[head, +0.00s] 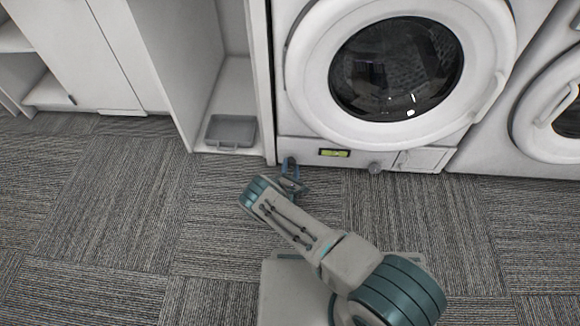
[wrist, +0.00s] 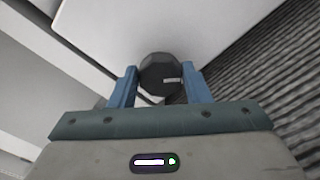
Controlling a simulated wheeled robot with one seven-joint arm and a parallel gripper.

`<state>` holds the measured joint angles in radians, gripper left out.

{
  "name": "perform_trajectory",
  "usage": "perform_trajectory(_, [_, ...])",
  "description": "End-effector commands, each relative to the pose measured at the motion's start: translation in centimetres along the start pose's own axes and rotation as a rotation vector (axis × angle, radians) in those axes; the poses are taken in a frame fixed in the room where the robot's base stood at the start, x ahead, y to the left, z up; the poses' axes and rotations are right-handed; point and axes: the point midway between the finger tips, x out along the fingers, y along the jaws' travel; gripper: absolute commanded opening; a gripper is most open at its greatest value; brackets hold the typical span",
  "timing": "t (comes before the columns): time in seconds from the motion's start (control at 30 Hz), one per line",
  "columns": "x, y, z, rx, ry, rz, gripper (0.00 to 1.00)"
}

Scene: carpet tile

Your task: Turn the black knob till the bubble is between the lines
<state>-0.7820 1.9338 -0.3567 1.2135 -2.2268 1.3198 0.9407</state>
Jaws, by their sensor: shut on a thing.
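The black knob (wrist: 160,72) is many-sided with a short white mark, which points to the right in the wrist view. It sits between the two blue fingers of my gripper (wrist: 161,84), which is shut on it. The spirit level (head: 334,153) is a yellow-green vial in a dark frame, low on the machine's front to the right of my gripper. Its bubble and lines are too small to tell.
The washing machine (head: 300,70) has a round dark door. A grey tray (head: 231,131) lies in the open cabinet at left. The carpet (head: 110,200) is clear.

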Motion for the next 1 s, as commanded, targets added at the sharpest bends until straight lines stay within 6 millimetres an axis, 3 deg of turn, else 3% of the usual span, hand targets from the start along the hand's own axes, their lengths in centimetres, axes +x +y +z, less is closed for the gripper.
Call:
perform_trajectory(0.6, [-0.09, -0.32, 0.08, 0.568, -0.001, -0.003, 0.20])
perform_trajectory(1.0, [-0.08, -0.43, -0.08, 0.796, -0.001, -0.002, 0.20])
